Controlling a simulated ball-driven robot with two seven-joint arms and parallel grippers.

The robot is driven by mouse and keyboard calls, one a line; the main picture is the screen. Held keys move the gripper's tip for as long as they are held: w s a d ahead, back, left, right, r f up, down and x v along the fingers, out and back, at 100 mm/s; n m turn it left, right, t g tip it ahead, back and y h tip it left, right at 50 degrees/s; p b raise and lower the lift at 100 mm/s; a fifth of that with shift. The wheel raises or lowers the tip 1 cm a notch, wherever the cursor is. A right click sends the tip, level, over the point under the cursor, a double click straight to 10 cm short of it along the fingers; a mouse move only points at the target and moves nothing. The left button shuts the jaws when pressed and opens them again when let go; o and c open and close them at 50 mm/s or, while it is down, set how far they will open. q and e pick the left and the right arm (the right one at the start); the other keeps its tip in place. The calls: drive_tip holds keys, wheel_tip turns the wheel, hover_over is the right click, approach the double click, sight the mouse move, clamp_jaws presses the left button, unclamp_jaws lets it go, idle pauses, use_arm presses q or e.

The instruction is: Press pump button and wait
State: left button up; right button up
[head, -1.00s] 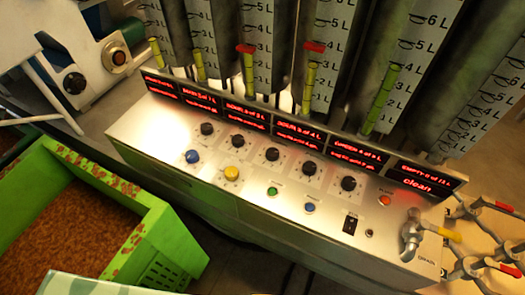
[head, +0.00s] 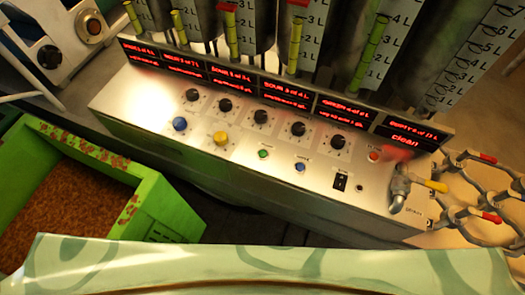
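The sloped metal control panel (head: 212,154) crosses the middle of the head view. It carries a large blue button (head: 180,124), a yellow button (head: 221,138), a small green button (head: 264,154), a small blue button (head: 300,167) and a red button (head: 374,155). Their small labels are too blurred to read, so I cannot tell which one is the pump button. A row of black knobs (head: 260,117) sits above them. Red-lit displays (head: 285,95) line the back; the rightmost reads "clean". Neither of my grippers shows in the view.
A green crate (head: 160,210) with brown grain stands at the lower left. A tap with a yellow handle (head: 432,185) and metal valves with red handles (head: 486,215) stand at the right. Graduated tubes (head: 310,35) rise behind the panel. A pale green patterned surface (head: 260,270) fills the bottom.

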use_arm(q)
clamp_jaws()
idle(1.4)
